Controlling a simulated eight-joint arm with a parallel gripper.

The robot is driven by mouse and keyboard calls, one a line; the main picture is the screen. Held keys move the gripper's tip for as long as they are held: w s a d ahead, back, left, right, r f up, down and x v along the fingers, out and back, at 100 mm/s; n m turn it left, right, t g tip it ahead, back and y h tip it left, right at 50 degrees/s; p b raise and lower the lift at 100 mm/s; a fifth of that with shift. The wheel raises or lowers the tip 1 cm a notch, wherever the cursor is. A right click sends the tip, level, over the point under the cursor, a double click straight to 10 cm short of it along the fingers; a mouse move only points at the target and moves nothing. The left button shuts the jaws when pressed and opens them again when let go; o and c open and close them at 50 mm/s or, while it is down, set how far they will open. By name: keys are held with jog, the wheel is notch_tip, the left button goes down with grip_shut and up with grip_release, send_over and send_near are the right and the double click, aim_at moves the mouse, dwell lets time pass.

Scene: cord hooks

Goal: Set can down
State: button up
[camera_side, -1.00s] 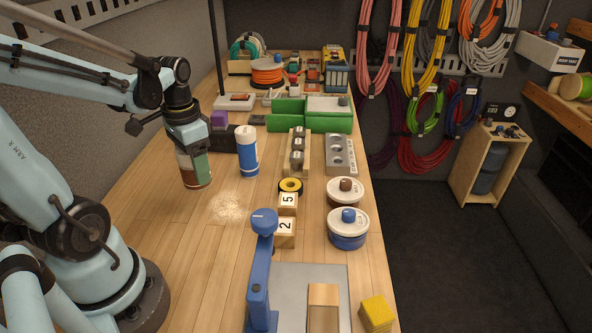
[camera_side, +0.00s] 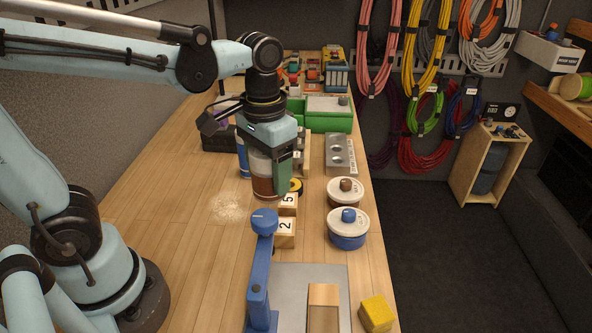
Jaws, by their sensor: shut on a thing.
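My gripper (camera_side: 268,165) is shut on a can (camera_side: 262,186) with a pale upper band and a reddish-brown lower part. The can is upright in the middle of the side view, above or at the wooden bench (camera_side: 170,215); I cannot tell whether its bottom touches the wood. A green gripper finger covers its right side. The can is in front of the blue and white bottle (camera_side: 242,160), which is mostly hidden, and just left of the number blocks and the yellow ring.
Number blocks (camera_side: 286,226) and a partly hidden yellow ring (camera_side: 296,186) stand close by. Two lidded pots (camera_side: 348,238) (camera_side: 345,193) are to the right. A blue-handled press (camera_side: 261,275) stands in front.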

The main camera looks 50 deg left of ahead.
jog(key=s+d, duration=0.3)
jog(key=d, duration=2.1)
jog(key=w+a+f, duration=0.1)
jog(key=w+f, duration=0.1)
jog(key=w, duration=0.1)
jog(key=w+a+f, duration=0.2)
jog(key=w+f, duration=0.1)
jog(key=w+a+f, duration=0.1)
jog(key=w+f, duration=0.1)
jog(key=w, duration=0.1)
jog(key=shift+w+a+f, duration=0.35)
jog(key=shift+a, duration=0.05)
jog(key=shift+f, duration=2)
jog(key=shift+f, duration=0.1)
jog(key=o, duration=1.2)
jog(key=shift+o, duration=0.2)
